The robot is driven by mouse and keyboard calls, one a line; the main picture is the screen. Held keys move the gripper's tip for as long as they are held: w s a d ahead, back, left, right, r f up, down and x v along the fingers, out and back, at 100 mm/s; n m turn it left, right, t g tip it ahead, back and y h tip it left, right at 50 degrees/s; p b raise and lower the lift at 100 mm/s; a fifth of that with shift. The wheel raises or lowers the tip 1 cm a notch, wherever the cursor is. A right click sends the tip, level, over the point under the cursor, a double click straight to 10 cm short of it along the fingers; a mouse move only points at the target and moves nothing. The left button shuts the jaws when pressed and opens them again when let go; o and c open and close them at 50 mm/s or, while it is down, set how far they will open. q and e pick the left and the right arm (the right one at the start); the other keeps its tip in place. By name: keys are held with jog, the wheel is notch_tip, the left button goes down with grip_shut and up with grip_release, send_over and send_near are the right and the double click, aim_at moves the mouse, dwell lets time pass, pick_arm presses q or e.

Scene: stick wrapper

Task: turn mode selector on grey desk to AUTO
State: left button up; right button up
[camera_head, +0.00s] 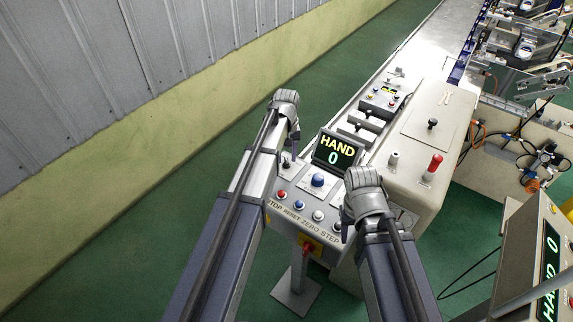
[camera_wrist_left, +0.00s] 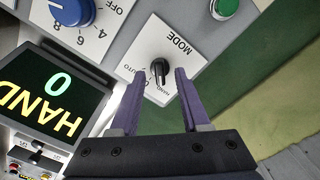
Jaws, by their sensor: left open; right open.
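The mode selector (camera_wrist_left: 159,70) is a black knob on a white plate marked MODE, with AUTO and HAND labels, seen in the left wrist view. My left gripper (camera_wrist_left: 158,82) is open, its two purple fingers on either side of the knob; I cannot tell whether they touch it. The display (camera_head: 335,151) on the grey desk (camera_head: 296,222) reads HAND and 0, and it also shows in the left wrist view (camera_wrist_left: 45,100). In the head view my left gripper (camera_head: 288,158) is over the desk's left side. My right gripper (camera_head: 346,226) is open at the desk's right side, its fingertips partly hidden.
A blue dial (camera_wrist_left: 68,8) and a green button (camera_wrist_left: 224,7) sit near the selector. Red, blue and white buttons line the desk front, with a red knob (camera_head: 308,248) below. A beige machine cabinet (camera_head: 420,150) stands right of the desk. Green floor lies open to the left.

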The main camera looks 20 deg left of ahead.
pick_arm(q)
jog(key=shift+f, duration=0.6)
jog(key=shift+r, duration=0.1)
jog(key=shift+c, duration=0.2)
grip_shut()
